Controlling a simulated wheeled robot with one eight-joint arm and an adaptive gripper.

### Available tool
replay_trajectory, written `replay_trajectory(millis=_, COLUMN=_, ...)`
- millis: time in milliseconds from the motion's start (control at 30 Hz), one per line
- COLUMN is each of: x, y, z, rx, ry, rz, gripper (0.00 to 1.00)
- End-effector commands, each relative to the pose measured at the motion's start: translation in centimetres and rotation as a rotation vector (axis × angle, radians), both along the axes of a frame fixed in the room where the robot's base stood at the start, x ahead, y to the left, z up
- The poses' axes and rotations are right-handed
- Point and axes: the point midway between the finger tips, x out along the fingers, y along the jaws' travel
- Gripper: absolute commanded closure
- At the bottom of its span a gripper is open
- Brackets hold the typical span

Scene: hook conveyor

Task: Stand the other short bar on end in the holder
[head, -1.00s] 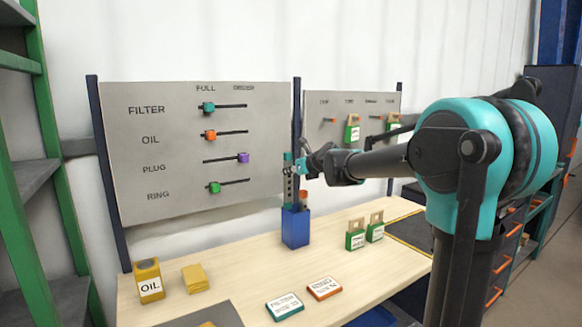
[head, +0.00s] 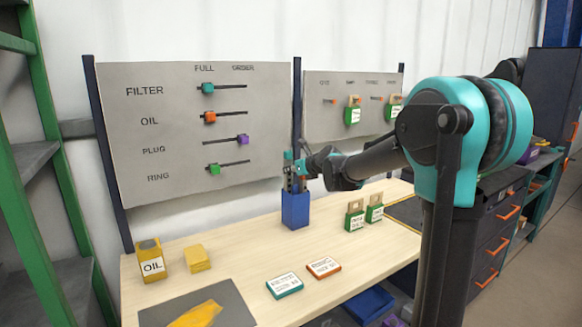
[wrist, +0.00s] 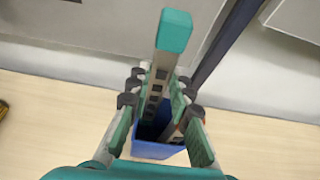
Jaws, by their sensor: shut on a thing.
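The blue holder (head: 295,212) stands upright on the wooden table below the dark post; its open mouth shows in the wrist view (wrist: 157,150). My gripper (wrist: 160,78) is shut on a grey bar with holes (wrist: 156,95) and a teal end (wrist: 174,30). The bar is about upright, its teal end up, and its lower end is in the holder's mouth; whether it touches the bottom is hidden. In the head view my gripper (head: 296,178) is just above the holder. Another bar with an orange-brown end (wrist: 180,124) stands in the holder, right of the held bar, partly hidden by my finger.
Label boards (head: 190,135) rise close behind the holder. Green padlock-like blocks (head: 354,216) stand to its right. A yellow OIL can (head: 150,262), a yellow block (head: 196,258) and two flat tags (head: 285,284) lie left and in front. The table around the holder is clear.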

Motion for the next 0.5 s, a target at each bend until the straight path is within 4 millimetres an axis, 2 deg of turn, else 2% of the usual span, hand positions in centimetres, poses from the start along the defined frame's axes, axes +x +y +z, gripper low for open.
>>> replay_trajectory(millis=400, x=0.02, y=0.00, z=-0.25, rx=0.000, ry=0.000, rz=0.000, gripper=1.00)
replay_trajectory(millis=433, x=0.02, y=0.00, z=-0.25, rx=0.000, ry=0.000, rz=0.000, gripper=0.76)
replay_trajectory(millis=500, x=0.02, y=0.00, z=-0.25, rx=0.000, ry=0.000, rz=0.000, gripper=0.68)
